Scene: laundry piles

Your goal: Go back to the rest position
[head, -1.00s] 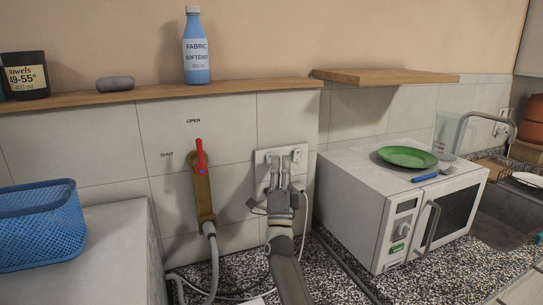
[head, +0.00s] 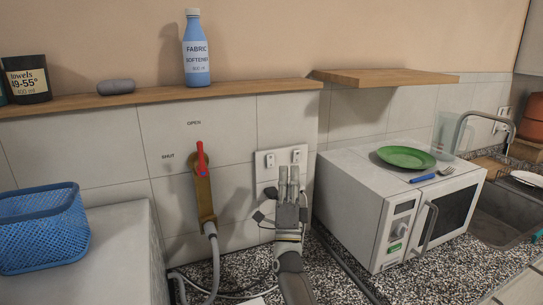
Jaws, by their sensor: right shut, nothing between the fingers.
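My right gripper (head: 288,182) is shut and empty, with its fingers pointing up in front of the tiled wall. It stands just below the two switches of a white wall plate (head: 281,160) and covers the plate's lower part. I cannot tell whether the fingertips touch the plate. My right arm comes up from the bottom edge. My left gripper is not in view.
A red-handled valve (head: 201,160) on a hose is left of my gripper, its handle towards OPEN. A white microwave (head: 375,215) with a green plate (head: 406,157) stands close on the right. A blue basket (head: 42,228) is at left; a shelf (head: 160,94) runs above.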

